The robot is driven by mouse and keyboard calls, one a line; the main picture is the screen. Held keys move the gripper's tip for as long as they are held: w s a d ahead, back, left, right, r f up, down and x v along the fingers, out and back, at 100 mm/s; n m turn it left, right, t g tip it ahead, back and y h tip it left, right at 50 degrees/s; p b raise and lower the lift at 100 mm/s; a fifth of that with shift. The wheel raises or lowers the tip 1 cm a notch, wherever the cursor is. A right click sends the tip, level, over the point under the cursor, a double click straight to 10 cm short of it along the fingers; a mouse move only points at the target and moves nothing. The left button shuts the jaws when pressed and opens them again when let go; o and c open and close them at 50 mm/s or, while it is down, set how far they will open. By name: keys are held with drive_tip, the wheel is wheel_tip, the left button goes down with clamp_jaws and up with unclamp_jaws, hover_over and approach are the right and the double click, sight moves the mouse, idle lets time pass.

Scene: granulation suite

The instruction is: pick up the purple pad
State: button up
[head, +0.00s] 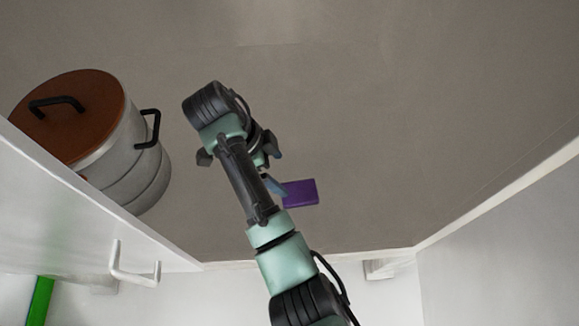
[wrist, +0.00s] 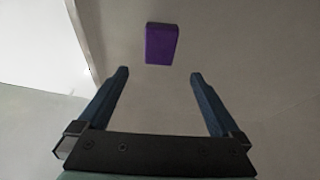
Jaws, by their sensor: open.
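The purple pad (head: 300,193) is a small flat block lying on the grey surface, just right of my arm in the head view. In the wrist view the purple pad (wrist: 161,44) lies beyond the fingertips, near the top middle and roughly in line with the gap between them. My gripper (wrist: 158,75) is open and empty, its two blue fingers apart and not touching the pad. In the head view my gripper (head: 272,184) is mostly hidden behind my arm; only a bluish finger shows beside the pad.
A large metal pot (head: 130,165) with a brown lid and black handles stands at the left. A white panel (head: 70,200) with a handle is at lower left. A pale wall edge (head: 500,203) runs along the right. The surface around the pad looks clear.

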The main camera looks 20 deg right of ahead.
drive_tip(key=b, duration=0.3)
hover_over(298, 192)
drive_tip(key=a, duration=0.2)
drive_tip(key=f, duration=0.7)
drive_tip(key=shift+w+d, duration=0.1)
drive_tip(key=shift+w, duration=0.2)
drive_tip(key=b+x, duration=0.1)
drive_tip(key=x, duration=0.1)
drive_tip(key=b+x, duration=0.2)
drive_tip(key=x, duration=0.1)
drive_tip(key=shift+f, duration=0.25)
drive_tip(key=c, duration=1.3)
drive_tip(key=shift+o, duration=0.2)
wheel_tip(298, 192, up, 10)
drive_tip(key=p, duration=0.4)
drive_tip(key=shift+p, duration=0.35)
drive_tip(key=shift+r, duration=0.1)
